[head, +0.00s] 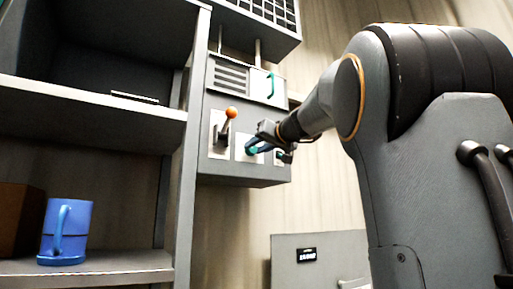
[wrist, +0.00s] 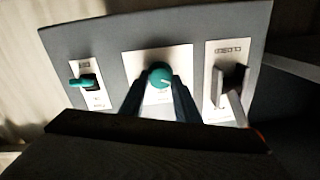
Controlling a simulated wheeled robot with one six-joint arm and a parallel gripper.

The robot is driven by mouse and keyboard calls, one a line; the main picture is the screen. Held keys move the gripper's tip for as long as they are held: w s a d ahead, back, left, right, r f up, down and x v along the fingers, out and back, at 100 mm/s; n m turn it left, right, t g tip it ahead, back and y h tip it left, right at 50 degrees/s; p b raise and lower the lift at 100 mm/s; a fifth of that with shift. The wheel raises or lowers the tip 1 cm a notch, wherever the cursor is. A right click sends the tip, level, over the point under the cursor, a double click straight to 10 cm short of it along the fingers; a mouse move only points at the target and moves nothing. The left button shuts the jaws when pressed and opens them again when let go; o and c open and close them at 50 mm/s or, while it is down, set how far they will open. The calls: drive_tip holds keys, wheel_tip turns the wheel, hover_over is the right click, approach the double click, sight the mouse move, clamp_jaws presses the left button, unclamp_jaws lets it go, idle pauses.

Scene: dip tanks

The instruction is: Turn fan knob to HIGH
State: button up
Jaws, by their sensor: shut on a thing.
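The fan knob appears to be the round teal knob (wrist: 160,75) on the middle white plate of the grey control panel (head: 214,172); its lettering is too small to read. My gripper (wrist: 161,84) is shut on this knob, one finger on each side. A pale pointer mark on the knob points toward the lower right in the wrist view. In the head view my gripper (head: 254,146) is at the middle plate and covers part of it, with a bit of teal showing at the fingers.
A lever with an orange ball (head: 231,112) stands beside the knob; its grey arm (wrist: 234,85) also shows in the wrist view. A teal toggle (wrist: 84,81) sits on the other side. A shelf with a blue mug (head: 66,231) is at the left. A grey box with a display (head: 307,255) is below.

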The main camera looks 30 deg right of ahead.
drive_tip(key=shift+m, duration=0.4)
drive_tip(key=m+b, duration=0.1)
drive_tip(key=m, duration=0.3)
drive_tip(key=shift+f+m+b, duration=0.1)
drive_tip(key=shift+m+b, duration=0.3)
drive_tip(key=m, duration=0.6)
drive_tip(key=shift+m, duration=0.3)
drive_tip(key=m+p, duration=0.2)
drive_tip(key=m, duration=0.4)
drive_tip(key=shift+f+m+h+p, duration=0.1)
drive_tip(key=shift+m+h+p, duration=0.2)
drive_tip(key=m+p, duration=0.2)
drive_tip(key=m, duration=0.3)
drive_tip(key=shift+f+m+p, duration=0.1)
drive_tip(key=shift+m+p, duration=0.2)
drive_tip(key=shift+p, duration=0.1)
drive_tip(key=o, duration=1.1)
drive_tip(key=shift+c, duration=0.2)
